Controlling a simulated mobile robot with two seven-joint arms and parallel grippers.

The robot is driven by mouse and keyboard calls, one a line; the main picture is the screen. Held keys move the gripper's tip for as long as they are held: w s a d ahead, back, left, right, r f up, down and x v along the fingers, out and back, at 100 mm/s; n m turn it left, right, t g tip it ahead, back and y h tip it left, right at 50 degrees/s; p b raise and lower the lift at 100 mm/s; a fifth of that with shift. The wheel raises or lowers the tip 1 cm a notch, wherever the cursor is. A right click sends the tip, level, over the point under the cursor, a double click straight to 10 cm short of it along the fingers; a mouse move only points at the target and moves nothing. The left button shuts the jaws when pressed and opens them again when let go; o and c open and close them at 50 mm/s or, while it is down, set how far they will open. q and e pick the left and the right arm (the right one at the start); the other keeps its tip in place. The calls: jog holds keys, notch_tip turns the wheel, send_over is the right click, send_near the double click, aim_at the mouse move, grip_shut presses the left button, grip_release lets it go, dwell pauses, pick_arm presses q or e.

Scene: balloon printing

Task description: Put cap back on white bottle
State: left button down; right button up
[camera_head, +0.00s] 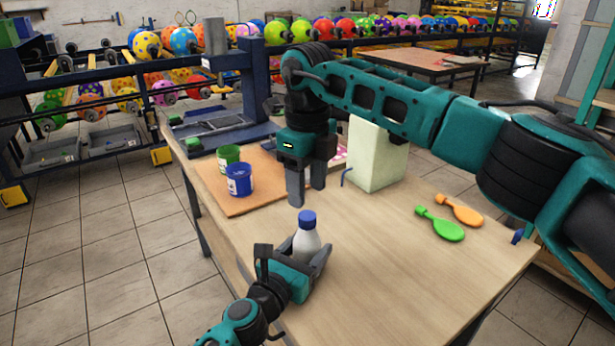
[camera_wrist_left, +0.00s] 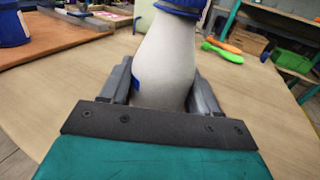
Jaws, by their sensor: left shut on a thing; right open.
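The white bottle (camera_head: 306,243) stands near the left part of the wooden table, and its body fills the middle of the left wrist view (camera_wrist_left: 168,65). The blue cap (camera_head: 307,218) sits on top of the bottle; its lower edge shows at the top of the left wrist view (camera_wrist_left: 182,7). I cannot tell whether it is fully screwed on. My left gripper (camera_head: 308,262) is shut on the bottle, one finger on each side. My right gripper (camera_head: 306,188) points down, open and empty, just above the cap and apart from it.
A blue cup (camera_head: 239,181) and a green cup (camera_head: 228,157) stand on a brown board (camera_head: 258,203) at the left. A pale green box (camera_head: 374,157) stands behind. The table front is clear.

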aim_at(308, 215)
notch_tip(308, 215, up, 3)
jog(key=n, duration=0.5)
jog(key=shift+f, duration=0.2)
jog(key=shift+f, duration=4.05)
grip_shut()
